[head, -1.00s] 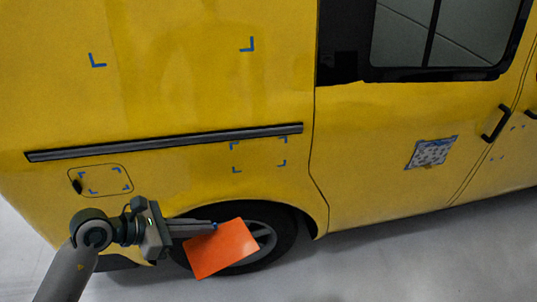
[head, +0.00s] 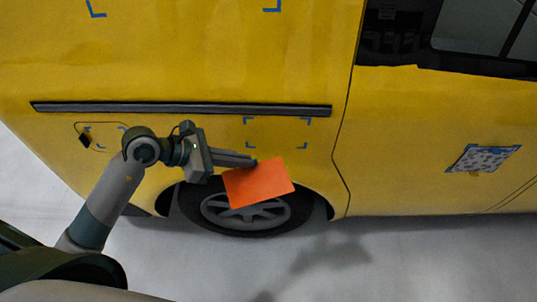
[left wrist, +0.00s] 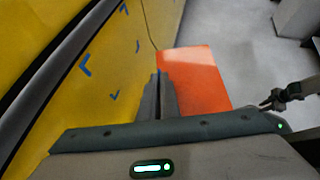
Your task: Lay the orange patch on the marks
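The orange patch (head: 260,183) is a flat, slightly tilted rectangle in front of the rear wheel. My left gripper (head: 253,162) is shut on its upper left edge. Just above the patch, blue corner marks (head: 307,120) frame a bare yellow area below the dark trim strip. The patch is below these marks and does not cover them. In the left wrist view, the closed fingers (left wrist: 160,78) hold the patch (left wrist: 195,77), with blue marks (left wrist: 85,66) on the yellow panel to their left. A dark gripper-like part (left wrist: 276,99), likely my right gripper, shows at the right; its fingers are unclear.
The yellow van (head: 200,60) fills most of the head view. The dark trim strip (head: 180,108) runs above the marks. Other blue marks (head: 97,10) are higher up and around the small flap at left. A patterned patch (head: 483,158) is on the door. Grey floor is clear.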

